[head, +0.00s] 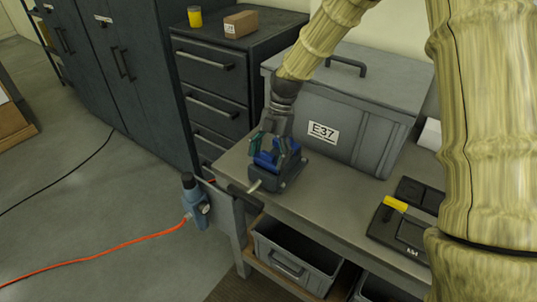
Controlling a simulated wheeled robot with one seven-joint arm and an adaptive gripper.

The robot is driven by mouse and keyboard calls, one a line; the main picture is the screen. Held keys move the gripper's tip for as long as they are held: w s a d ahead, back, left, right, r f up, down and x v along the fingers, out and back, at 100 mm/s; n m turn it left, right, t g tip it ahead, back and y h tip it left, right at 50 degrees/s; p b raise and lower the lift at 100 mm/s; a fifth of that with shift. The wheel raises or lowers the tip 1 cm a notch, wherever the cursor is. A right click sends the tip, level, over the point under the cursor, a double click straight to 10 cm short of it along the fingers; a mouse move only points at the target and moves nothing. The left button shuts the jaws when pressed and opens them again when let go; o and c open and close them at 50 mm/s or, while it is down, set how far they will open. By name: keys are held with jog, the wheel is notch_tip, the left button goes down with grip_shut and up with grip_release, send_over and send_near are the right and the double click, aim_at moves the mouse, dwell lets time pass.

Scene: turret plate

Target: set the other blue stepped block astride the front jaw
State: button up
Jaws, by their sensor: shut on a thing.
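A dark grey vise (289,184) sits near the left front corner of the grey workbench (331,193). Its light handle sticks out toward the bench's front edge. My gripper (272,152) is over the vise, pointing down, shut on a blue stepped block (265,160). The block is at the height of the vise's top, on the front side. More blue shows to the right between the fingers; I cannot tell whether it is a second block. The front jaw is mostly hidden by the gripper and block, so I cannot tell whether the block touches or straddles it.
A large grey case labelled E37 (345,115) stands close behind the vise. A black case (402,228) with a yellow piece (395,203) lies to the right. A blue-grey device (194,200) with an orange hose is at the bench's left end. Bench between vise and black case is clear.

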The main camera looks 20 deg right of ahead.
jog(key=shift+f, duration=0.15)
jog(key=o, duration=1.5)
jog(key=shift+c, duration=0.2)
jog(key=shift+o, duration=0.2)
jog(key=shift+d, duration=0.1)
jog(key=v, duration=1.2)
